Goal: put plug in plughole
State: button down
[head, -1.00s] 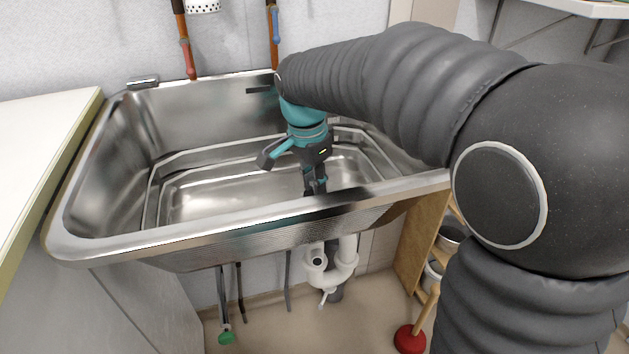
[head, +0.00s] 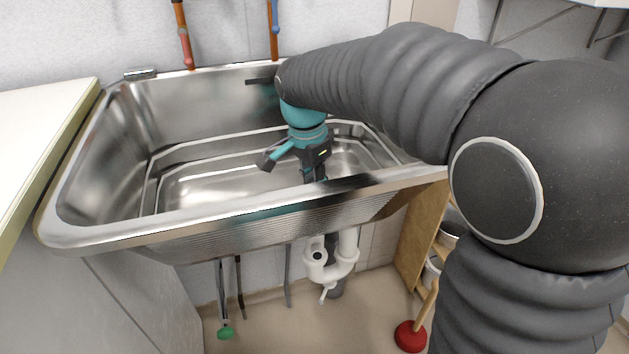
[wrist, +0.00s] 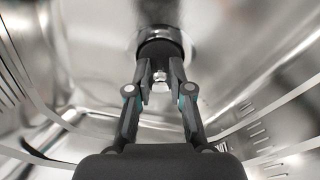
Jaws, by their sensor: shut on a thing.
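My gripper (head: 316,174) points down inside the steel basin (head: 120,170), near its front wall. The front rim hides the fingertips in the head view. In the wrist view my gripper (wrist: 161,78) is shut on the small bright knob of the plug (wrist: 160,50), which has a dark round body just beyond the fingertips. The plughole is not clearly seen; the plug and blur cover that area. I cannot tell whether the plug touches the basin floor.
The basin's front rim (head: 250,208) stands close in front of my gripper. A white worktop (head: 40,130) is at the left. White drain pipes (head: 330,262) hang below the basin, and a red plunger (head: 410,336) stands on the floor at the right.

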jog(key=c, duration=1)
grip_release()
jog(key=r, duration=0.8)
jog(key=s+a+r, duration=0.1)
jog(key=r, duration=0.3)
jog(key=shift+a, duration=0.1)
